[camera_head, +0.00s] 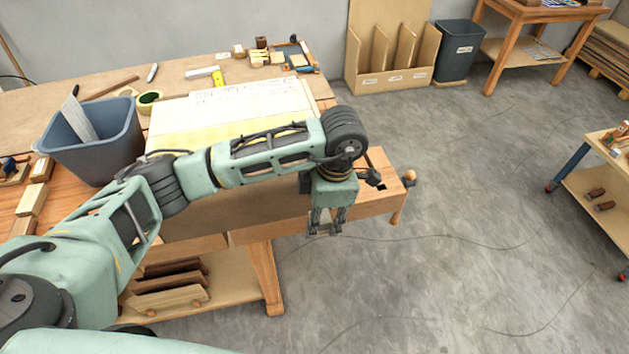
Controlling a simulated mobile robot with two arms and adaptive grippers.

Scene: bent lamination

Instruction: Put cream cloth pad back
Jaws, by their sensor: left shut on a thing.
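My left gripper (326,226) points down just off the front right of the workbench, beside the bench's wooden vise (384,198). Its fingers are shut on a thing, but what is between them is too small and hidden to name. I cannot pick out the cream cloth pad for sure. A small cream piece (299,60) lies at the back of the bench by a dark tray, but I cannot tell if it is cloth. My right gripper is not in view.
The workbench (195,75) carries a grey bin (92,140), a paper sheet (236,105), a tape roll (149,100) and wood blocks (32,199). A dark bin (457,50) stands at the back wall. A cart (600,195) is at right. The floor between is clear except for thin cables.

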